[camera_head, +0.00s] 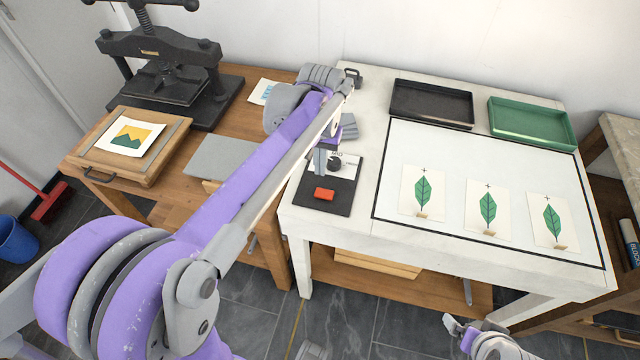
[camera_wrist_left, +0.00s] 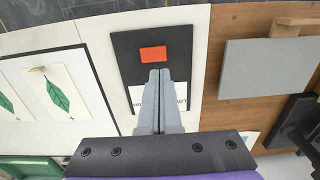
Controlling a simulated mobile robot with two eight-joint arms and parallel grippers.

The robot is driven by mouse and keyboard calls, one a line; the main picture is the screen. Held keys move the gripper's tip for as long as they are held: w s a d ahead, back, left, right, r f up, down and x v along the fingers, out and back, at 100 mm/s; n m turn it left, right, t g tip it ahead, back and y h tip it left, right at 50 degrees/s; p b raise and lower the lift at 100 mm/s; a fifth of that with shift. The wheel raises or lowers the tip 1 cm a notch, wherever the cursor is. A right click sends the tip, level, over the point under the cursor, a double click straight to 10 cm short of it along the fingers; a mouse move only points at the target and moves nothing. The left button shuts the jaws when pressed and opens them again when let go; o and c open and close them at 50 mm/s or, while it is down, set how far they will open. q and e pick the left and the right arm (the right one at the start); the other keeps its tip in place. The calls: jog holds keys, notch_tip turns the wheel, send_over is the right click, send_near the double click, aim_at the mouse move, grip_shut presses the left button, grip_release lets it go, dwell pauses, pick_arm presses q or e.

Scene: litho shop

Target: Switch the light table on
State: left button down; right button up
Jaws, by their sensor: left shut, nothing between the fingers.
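The light table (camera_head: 440,233) is a white table whose white top panel is framed in black; I cannot tell whether it is lit. In the left wrist view the red switch (camera_wrist_left: 153,54) lies just beyond the fingertips. My right gripper (camera_head: 455,328) shows partly at the bottom right.
Several green leaf prints (camera_head: 422,190) lie on the panel. A black tray (camera_head: 431,103) and a green tray (camera_head: 531,123) stand behind it. To the left, a wooden bench holds a grey slab (camera_head: 220,157), a black press (camera_head: 165,80) and a wooden board (camera_head: 105,168).

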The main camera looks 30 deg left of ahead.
aim_at(323, 193)
pick_arm(q)
notch_tip(323, 193, down, 8)
jog(key=shift+r, duration=0.15)
dwell(0.3)
jog(key=shift+f+b, duration=0.2)
jog(key=shift+b, duration=0.2)
jog(key=shift+s, duration=0.1)
jog(key=shift+d, duration=0.1)
jog(key=shift+d+r, duration=0.1)
jog(key=shift+d, duration=0.2)
jog(key=shift+w+d+r, duration=0.15)
jog(key=shift+w+d, duration=0.1)
jog(key=shift+d, duration=0.15)
jog(key=shift+a, duration=0.1)
